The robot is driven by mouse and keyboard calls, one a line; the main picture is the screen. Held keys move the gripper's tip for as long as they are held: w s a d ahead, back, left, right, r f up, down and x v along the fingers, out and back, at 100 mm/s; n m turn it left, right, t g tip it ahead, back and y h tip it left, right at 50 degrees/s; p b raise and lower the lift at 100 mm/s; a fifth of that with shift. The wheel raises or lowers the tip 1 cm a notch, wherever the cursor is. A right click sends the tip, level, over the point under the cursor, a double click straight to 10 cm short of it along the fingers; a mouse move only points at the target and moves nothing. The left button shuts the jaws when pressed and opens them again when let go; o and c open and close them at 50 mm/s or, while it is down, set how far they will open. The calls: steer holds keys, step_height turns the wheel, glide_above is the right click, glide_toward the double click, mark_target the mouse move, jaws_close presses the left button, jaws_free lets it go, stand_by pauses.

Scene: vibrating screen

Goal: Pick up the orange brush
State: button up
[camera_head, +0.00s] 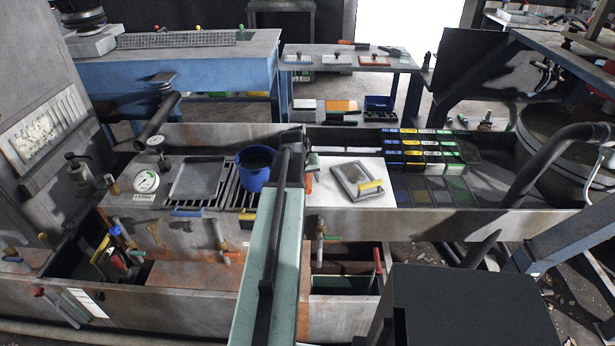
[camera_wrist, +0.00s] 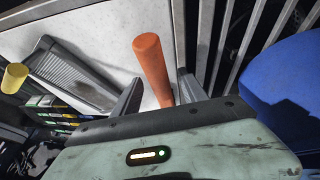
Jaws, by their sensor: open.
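The orange brush shows in the wrist view as a smooth orange handle (camera_wrist: 152,68) over a white surface; its lower end is hidden behind my gripper body and no bristles show. My gripper (camera_wrist: 159,88) is open, with one dark finger on each side of the handle. I cannot tell whether either finger touches it. In the head view, my green arm and gripper cover most of this spot. Only a small orange-red piece (camera_head: 308,183) shows just right of the arm, probably the brush.
A blue bucket (camera_head: 256,177) stands close left of my arm, on slotted bars. A grey framed tray with a yellow handle (camera_head: 371,185) lies on the white sheet (camera_head: 330,205) to the right. Rows of dark boxes (camera_head: 425,155) stand farther right. A pressure gauge (camera_head: 145,181) stands left.

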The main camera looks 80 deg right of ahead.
mark_target(308, 177)
steer(key=shift+r, duration=0.1)
jaws_close()
step_height(308, 177, up, 10)
steer(key=p, duration=1)
steer(key=shift+r, duration=0.15)
